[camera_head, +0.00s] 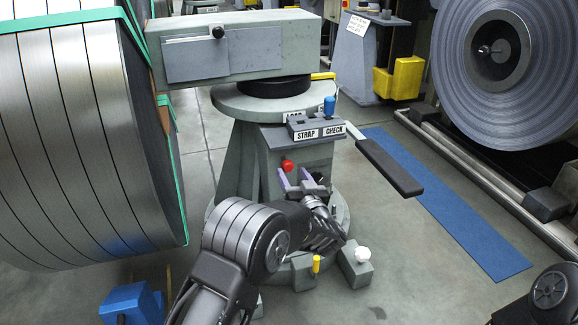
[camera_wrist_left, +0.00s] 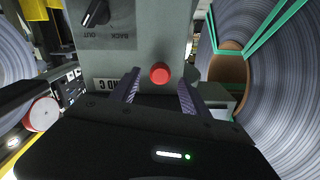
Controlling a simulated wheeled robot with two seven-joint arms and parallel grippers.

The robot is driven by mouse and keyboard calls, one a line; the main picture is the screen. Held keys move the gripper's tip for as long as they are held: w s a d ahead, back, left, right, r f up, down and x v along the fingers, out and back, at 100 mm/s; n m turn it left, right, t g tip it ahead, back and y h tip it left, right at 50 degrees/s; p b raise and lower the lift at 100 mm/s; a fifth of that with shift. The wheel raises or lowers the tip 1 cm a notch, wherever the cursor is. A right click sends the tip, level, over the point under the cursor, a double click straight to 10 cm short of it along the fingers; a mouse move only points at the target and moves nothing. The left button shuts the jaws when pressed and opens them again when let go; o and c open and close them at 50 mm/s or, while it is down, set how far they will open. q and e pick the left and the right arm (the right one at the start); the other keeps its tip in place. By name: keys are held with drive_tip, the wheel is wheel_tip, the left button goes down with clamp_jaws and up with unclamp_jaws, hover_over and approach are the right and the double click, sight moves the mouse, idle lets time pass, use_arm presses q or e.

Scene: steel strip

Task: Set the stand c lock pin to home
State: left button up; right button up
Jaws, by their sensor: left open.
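A grey machine pedestal (camera_head: 258,178) stands at the centre of the head view. A red round knob (camera_head: 287,165) sticks out of its face, and it also shows in the wrist view (camera_wrist_left: 160,73). A partly hidden label (camera_wrist_left: 108,84) ending in "C" appears upside down beside it. I cannot tell for sure whether the red knob is the lock pin. My left gripper (camera_head: 297,182) is open and empty just in front of the pedestal. In the wrist view its two fingers (camera_wrist_left: 159,88) stand apart on either side of the knob, with no clear contact.
A black selector (camera_wrist_left: 96,14) marked "BACK" and "OUT" sits on the pedestal. Yellow (camera_head: 316,263) and white (camera_head: 362,255) knobs stand low. Steel coils (camera_head: 85,140) flank both sides; a blue mat (camera_head: 455,215) lies right.

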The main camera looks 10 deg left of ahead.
use_arm(q)
drive_tip(key=v, duration=0.3)
use_arm(e)
drive_tip(key=shift+s+r, duration=0.1)
drive_tip(key=shift+r, duration=0.45)
